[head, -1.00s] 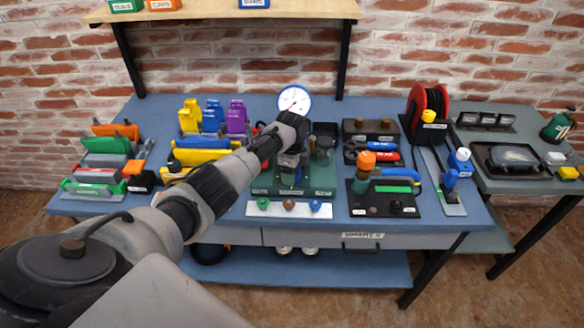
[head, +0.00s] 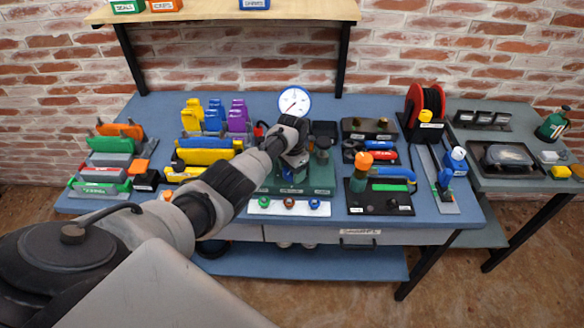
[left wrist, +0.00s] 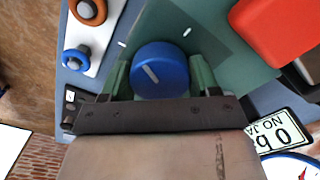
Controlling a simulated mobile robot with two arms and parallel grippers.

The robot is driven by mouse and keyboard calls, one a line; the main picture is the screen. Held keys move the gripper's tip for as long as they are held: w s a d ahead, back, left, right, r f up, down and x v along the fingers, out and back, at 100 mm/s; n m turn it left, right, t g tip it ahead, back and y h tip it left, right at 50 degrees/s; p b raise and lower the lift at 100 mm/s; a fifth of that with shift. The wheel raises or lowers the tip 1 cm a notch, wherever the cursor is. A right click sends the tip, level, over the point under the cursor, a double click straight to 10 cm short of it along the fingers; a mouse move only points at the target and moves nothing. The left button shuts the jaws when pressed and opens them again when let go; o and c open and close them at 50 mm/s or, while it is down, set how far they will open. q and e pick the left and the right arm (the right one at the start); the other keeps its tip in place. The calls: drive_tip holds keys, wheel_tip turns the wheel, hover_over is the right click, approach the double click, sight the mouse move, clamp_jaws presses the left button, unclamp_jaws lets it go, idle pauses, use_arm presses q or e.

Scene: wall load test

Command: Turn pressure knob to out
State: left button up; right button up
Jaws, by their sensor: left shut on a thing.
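The blue round pressure knob (left wrist: 153,68) shows in the left wrist view, with a short white pointer line slanting from upper left to lower right. It sits on a green panel (left wrist: 160,22) with white tick marks around it. My left gripper (left wrist: 160,78) has one green finger on each side of the knob and is shut on it. In the head view my left gripper (head: 295,168) is at the green test unit (head: 320,178) in the middle of the bench, and my wrist hides much of the unit. My right gripper is not in view.
A white dial gauge (head: 294,102) stands behind the unit. A white strip with three coloured rings (head: 289,207) lies in front. A red block (left wrist: 275,25) is near the knob. Coloured blocks (head: 205,150) stand left, a black tool base (head: 380,200) right.

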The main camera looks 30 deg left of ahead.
use_arm(q)
drive_tip(key=n+p, duration=0.1)
drive_tip(key=n, duration=0.4)
drive_tip(key=shift+n, duration=0.3)
idle(0.4)
drive_tip(key=o, duration=0.9)
wheel_tip(320, 180, up, 6)
drive_tip(key=shift+f+p, duration=0.2)
drive_tip(key=shift+p, duration=0.7)
drive_tip(key=shift+r, duration=2.65)
drive_tip(key=shift+f, duration=0.1)
